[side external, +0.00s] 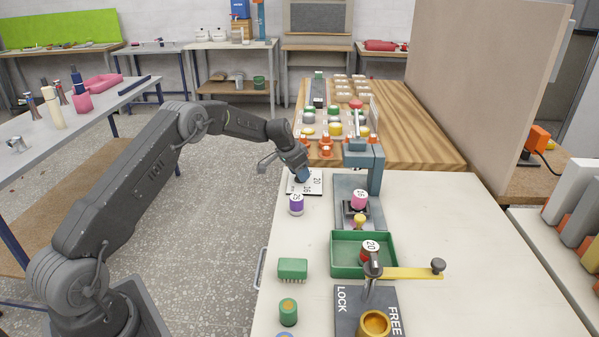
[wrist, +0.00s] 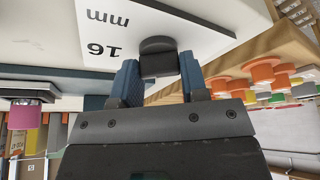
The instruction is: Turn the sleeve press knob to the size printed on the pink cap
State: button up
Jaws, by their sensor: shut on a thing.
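The pink cap (side external: 359,203) sits in the blue-grey sleeve press (side external: 375,172); the number on its top looks like 16. It also shows at the left of the wrist view (wrist: 22,116). A white size plate (side external: 315,188) with printed numbers, 20 and 16 among them, lies left of the press. My gripper (side external: 301,177) is down at this plate. In the wrist view the blue fingers (wrist: 158,68) are shut on the dark knob (wrist: 158,46), beside the print "16 mm". The knob's pointer is hidden, so its setting cannot be told.
A purple cap (side external: 296,205) stands just in front of the plate. A green tray (side external: 336,268) holds a red cap numbered 20 (side external: 370,250), near a yellow lever (side external: 415,272) and a LOCK/FREE plate (side external: 346,322). Orange pieces (side external: 326,150) stand behind. The table's right side is clear.

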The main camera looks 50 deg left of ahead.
jog(key=shift+m, duration=0.5)
jog(key=o, duration=0.9)
jog(key=v, duration=1.3)
jog(key=shift+a+r, duration=0.3)
jog(key=shift+r, duration=0.15)
